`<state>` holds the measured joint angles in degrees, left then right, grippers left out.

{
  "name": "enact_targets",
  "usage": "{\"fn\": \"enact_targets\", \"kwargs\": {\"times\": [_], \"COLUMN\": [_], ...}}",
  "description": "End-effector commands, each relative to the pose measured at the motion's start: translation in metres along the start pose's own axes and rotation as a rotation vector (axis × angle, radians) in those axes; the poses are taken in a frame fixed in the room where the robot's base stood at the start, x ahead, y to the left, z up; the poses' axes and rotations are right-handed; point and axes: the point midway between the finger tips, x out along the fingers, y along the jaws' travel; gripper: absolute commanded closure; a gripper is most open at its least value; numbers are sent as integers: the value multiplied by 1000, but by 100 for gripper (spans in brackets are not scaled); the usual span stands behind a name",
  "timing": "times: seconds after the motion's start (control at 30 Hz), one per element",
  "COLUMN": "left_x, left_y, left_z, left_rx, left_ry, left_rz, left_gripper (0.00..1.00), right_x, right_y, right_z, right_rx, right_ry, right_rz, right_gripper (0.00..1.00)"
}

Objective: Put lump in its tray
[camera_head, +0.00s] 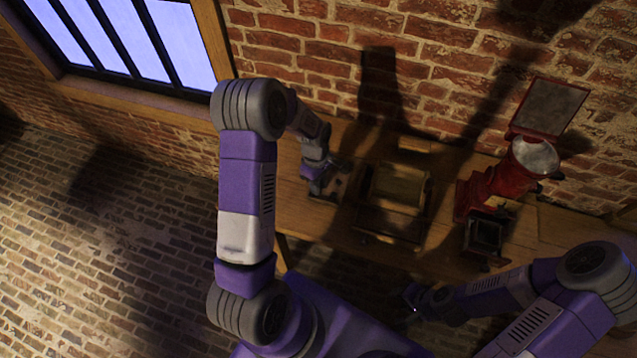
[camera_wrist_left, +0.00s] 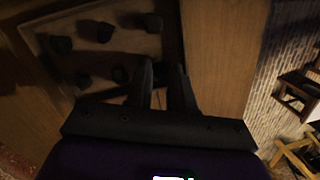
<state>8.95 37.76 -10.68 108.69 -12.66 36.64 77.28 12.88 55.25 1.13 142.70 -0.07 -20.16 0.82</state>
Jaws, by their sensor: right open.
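Several small dark lumps, one of them (camera_wrist_left: 104,32), lie spread over a shallow tray (camera_wrist_left: 88,57) in the left wrist view. My left gripper (camera_wrist_left: 164,66) is beside the tray's right side there, fingers pointing along the table. Dark shadow lies between its fingers, and I cannot tell whether they hold a lump. In the head view my left gripper (camera_head: 323,188) is low over the table's left end, and its fingertips are hard to make out. My right gripper (camera_head: 412,297) is open near the table's front, partly hidden in the dark.
A wooden box-like frame (camera_head: 397,186) stands in the middle of the table (camera_head: 333,229). A red machine (camera_head: 510,178) with a raised panel stands right of it, a dark square box (camera_head: 487,235) in front. A brick wall (camera_head: 440,60) closes off the back. Bare wood lies right of the tray.

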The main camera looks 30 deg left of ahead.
Motion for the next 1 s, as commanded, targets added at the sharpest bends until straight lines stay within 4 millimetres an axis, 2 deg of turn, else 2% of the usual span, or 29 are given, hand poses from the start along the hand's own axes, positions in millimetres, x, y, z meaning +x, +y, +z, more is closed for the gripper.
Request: {"fn": "enact_targets", "kwargs": {"times": [0.27, 0.37, 0.47, 0.8, 1.0], "left_x": [-2, -9, -25, -95, -117], "left_y": [0, 1, 1, 1, 0], "left_z": [0, 0, 0, 0, 0], "left_rx": [0, 0, 0, 1, 0], "left_ry": [0, 1, 2, 1, 0], "left_rz": [0, 4, 6, 5, 2], "left_gripper": [78, 78, 78, 78, 78], "right_x": [0, 0, 0, -2, -3], "right_y": [0, 0, 0, -1, -1], "right_z": [0, 0, 0, 0, 0], "right_rx": [0, 0, 0, 0, 0], "right_ry": [0, 0, 0, 0, 0], "right_rz": [0, 0, 0, 0, 0], "right_gripper": [57, 57, 57, 57, 57]}}
